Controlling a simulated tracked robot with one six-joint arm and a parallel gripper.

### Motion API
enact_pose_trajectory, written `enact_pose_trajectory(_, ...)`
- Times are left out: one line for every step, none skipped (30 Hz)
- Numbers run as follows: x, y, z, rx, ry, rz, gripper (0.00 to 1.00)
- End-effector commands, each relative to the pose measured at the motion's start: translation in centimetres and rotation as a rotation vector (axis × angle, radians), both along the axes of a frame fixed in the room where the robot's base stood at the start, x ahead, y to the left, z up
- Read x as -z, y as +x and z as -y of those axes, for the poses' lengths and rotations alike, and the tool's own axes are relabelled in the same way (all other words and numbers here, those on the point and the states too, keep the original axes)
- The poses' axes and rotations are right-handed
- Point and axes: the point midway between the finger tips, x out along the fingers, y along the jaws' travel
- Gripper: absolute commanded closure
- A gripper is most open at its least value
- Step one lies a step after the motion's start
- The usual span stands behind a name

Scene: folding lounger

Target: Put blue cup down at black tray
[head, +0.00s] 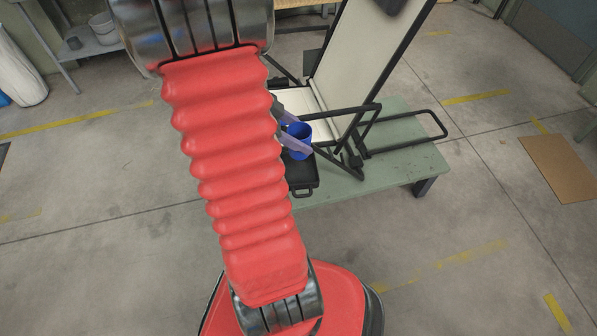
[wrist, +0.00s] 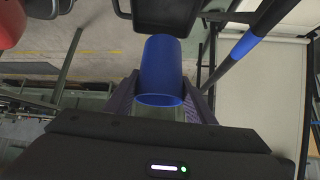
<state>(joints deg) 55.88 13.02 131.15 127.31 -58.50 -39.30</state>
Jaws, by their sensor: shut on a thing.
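The blue cup (head: 301,131) is between the pale purple fingers of my gripper (head: 298,136), over the near edge of the green table. In the wrist view the cup (wrist: 161,68) lies between both fingers of my gripper (wrist: 162,84), which is shut on it. The cup's rim faces the wrist camera. The black tray (head: 303,174) with a handle is at the table's near edge, just below the cup in the head view. The tray also shows at the top of the wrist view (wrist: 172,12), beyond the cup's far end. I cannot tell whether cup and tray touch. My arm hides part of the tray.
The folding lounger (head: 351,55) stands on the green table (head: 405,165), its pale back raised close beside the cup. Its black frame tubes (head: 442,128) reach right. A blue-banded bar (wrist: 243,45) runs close to the right finger.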

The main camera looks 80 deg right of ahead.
Motion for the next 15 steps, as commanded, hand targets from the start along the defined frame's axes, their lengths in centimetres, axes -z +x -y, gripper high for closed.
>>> enact_pose_trajectory(0.0, -0.1, -0.1, 0.007, -0.001, 0.002, 0.76)
enact_pose_trajectory(0.0, -0.1, -0.1, 0.007, -0.001, 0.002, 0.76)
enact_pose_trajectory(0.0, 0.0, -0.1, 0.006, -0.001, 0.002, 0.76)
enact_pose_trajectory(0.0, 0.0, -0.1, 0.006, -0.001, 0.002, 0.76)
enact_pose_trajectory(0.0, 0.0, 0.0, 0.006, -0.001, 0.002, 0.76)
enact_pose_trajectory(0.0, 0.0, -0.1, 0.004, -0.001, 0.002, 0.76)
enact_pose_trajectory(0.0, 0.0, 0.0, 0.004, -0.001, 0.002, 0.76)
enact_pose_trajectory(0.0, 0.0, 0.0, 0.004, 0.000, 0.001, 0.76)
enact_pose_trajectory(0.1, 0.0, 0.0, 0.004, -0.001, 0.000, 0.76)
enact_pose_trajectory(0.2, 0.0, 0.0, 0.003, 0.000, 0.000, 0.76)
enact_pose_trajectory(0.3, 0.0, 0.0, 0.003, 0.000, 0.000, 0.76)
enact_pose_trajectory(0.5, 0.0, -0.1, 0.003, 0.001, 0.000, 0.76)
enact_pose_trajectory(0.8, 0.0, -0.1, 0.002, 0.002, -0.002, 0.76)
enact_pose_trajectory(1.1, 0.0, -0.1, 0.002, 0.003, -0.002, 0.76)
enact_pose_trajectory(1.6, 0.0, -0.1, 0.001, 0.002, -0.002, 0.76)
